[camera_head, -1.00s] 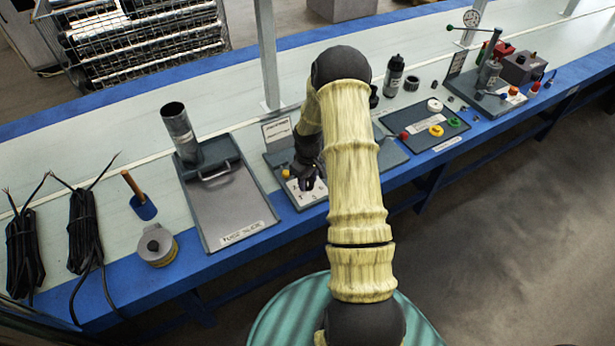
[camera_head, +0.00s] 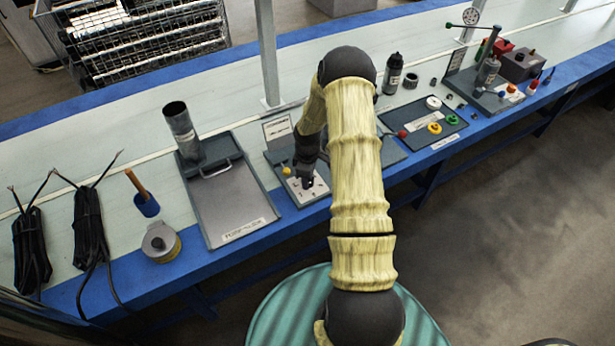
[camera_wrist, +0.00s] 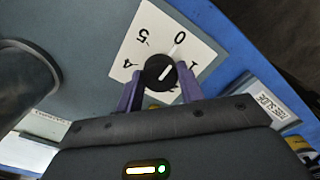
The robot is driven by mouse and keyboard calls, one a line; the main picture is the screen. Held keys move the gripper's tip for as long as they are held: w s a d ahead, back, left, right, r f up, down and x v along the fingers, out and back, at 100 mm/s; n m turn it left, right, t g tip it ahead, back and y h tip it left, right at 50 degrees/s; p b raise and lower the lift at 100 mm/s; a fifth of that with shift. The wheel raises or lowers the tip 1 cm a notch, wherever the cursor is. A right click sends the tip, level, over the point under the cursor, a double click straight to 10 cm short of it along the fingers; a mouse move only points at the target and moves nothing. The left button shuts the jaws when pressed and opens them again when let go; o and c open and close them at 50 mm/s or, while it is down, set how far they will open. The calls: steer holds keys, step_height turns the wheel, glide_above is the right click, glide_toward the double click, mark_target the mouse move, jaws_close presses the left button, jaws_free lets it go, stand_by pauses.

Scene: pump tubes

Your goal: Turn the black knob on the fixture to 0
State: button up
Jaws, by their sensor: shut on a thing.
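The black knob (camera_wrist: 160,72) sits on a white dial plate (camera_wrist: 152,22) marked with numbers, of which 0, 1, 4 and 5 show in the wrist view. The white line on the knob points up and to the right, towards the 0. My gripper (camera_wrist: 159,82) has its two purple fingers on either side of the knob and is shut on it. In the head view my gripper (camera_head: 307,183) reaches down onto the dial plate of the grey fixture (camera_head: 268,183), and the knob is hidden there.
A yellow button (camera_head: 286,171) is left of the dial plate, and an upright label board (camera_head: 277,130) stands behind. A grey tray (camera_head: 232,200) with a metal cylinder (camera_head: 180,130) is to the left. A board with coloured rings (camera_head: 425,138) lies to the right.

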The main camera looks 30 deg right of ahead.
steer(key=shift+w+r, duration=0.1)
steer(key=shift+w, duration=0.05)
steer(key=o, duration=1)
step_height(320, 180, up, 17)
steer(key=shift+r+p, duration=0.15)
steer(key=shift+p, duration=0.15)
